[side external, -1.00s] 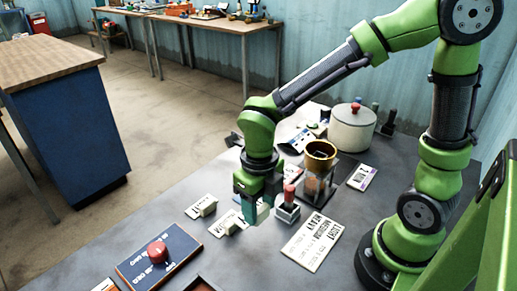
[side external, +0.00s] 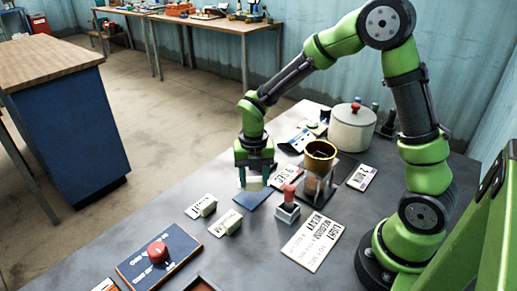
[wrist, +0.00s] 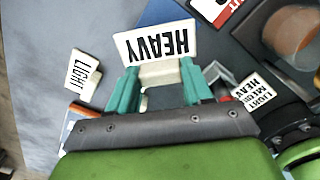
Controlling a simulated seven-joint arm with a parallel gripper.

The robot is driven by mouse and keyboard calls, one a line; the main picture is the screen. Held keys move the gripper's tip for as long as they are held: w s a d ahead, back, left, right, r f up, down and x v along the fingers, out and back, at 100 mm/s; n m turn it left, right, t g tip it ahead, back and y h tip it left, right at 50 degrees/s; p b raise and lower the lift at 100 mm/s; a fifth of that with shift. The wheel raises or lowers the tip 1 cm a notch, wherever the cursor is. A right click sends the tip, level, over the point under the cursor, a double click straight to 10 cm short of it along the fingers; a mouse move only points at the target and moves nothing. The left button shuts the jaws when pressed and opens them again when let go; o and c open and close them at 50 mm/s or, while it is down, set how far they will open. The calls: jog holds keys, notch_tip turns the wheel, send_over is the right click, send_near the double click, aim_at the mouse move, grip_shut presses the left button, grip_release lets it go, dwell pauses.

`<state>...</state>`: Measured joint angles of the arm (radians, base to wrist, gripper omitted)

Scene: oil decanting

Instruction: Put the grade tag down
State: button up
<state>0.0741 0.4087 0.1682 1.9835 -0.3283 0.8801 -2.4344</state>
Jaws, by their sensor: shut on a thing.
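My gripper (side external: 255,180) is shut on the grade tag, a white tag (side external: 254,184) with a small block behind its face. In the wrist view, the tag's face reads HEAVY (wrist: 155,42), and its block sits between my teal fingers (wrist: 158,74). In the side view, the tag is above or at the back edge of a blue pad (side external: 256,199); I cannot tell whether it touches. The blue pad also shows in the wrist view (wrist: 165,11), past the tag. Two similar tags, LIGHT (side external: 203,206) and one likely reading MEDIUM (side external: 229,222), stand toward the front left.
A red-topped device (side external: 288,199) stands close to the right of the pad. Behind it are a brown-gold cup on a stand (side external: 320,160) and a lidded pot (side external: 352,127). A printed card (side external: 313,241) and red-knob panel (side external: 157,257) lie nearer. The left table edge is clear.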

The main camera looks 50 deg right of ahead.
aim_at(254, 179)
jog(key=shift+f, duration=1.65)
jog(key=shift+f, duration=0.1)
jog(key=o, duration=1)
jog(key=shift+o, duration=0.2)
